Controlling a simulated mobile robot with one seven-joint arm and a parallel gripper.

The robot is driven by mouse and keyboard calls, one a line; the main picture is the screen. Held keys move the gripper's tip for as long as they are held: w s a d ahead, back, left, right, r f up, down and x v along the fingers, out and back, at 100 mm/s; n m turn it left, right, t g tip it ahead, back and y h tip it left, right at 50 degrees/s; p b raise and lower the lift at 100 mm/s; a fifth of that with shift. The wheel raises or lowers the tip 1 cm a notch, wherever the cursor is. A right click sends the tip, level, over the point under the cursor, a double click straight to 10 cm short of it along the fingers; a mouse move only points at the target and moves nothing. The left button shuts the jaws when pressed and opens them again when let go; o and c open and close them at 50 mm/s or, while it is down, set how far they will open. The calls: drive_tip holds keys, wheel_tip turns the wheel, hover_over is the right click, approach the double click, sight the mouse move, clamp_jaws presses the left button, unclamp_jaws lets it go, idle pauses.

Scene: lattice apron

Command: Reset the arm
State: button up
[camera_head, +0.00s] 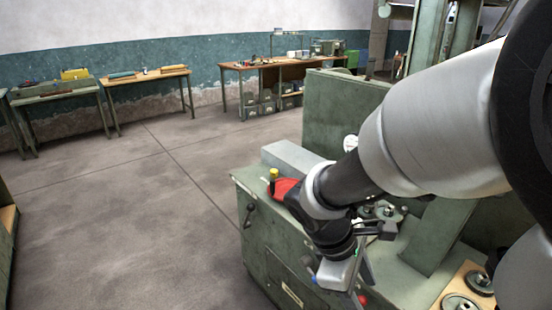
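My arm reaches in from the right side of the view, and its wrist bends downward over a green machine (285,245). My gripper (350,285) hangs at the lower end of the wrist, in front of the machine's near side. It shows small and partly overlapped by its own body, so whether the fingers are open or shut is unclear. No held object can be made out. A red part (284,187) and a yellow knob (274,174) sit on the machine just left of my wrist.
A wooden board with round metal parts (462,302) is at the lower right. A green upright panel (335,115) stands behind my arm. Work tables (150,78) and a bench (265,64) line the far wall. The concrete floor (120,215) at left is clear.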

drive_tip(key=s+a+r+m+t+y+p, duration=0.1)
drive_tip(key=s+r+m+t+y, duration=0.1)
drive_tip(key=r+m, duration=0.4)
drive_tip(key=s+a+r+m+t+y+p, duration=0.1)
drive_tip(key=s+r+m+t+y+p, duration=0.1)
drive_tip(key=r+m, duration=0.4)
wheel_tip(320, 180, up, 5)
drive_tip(key=shift+s+a+r+t+y, duration=0.1)
drive_tip(key=shift+s+a+t+y, duration=0.2)
drive_tip(key=shift+s+t+y, duration=0.4)
drive_tip(key=shift+w, duration=0.1)
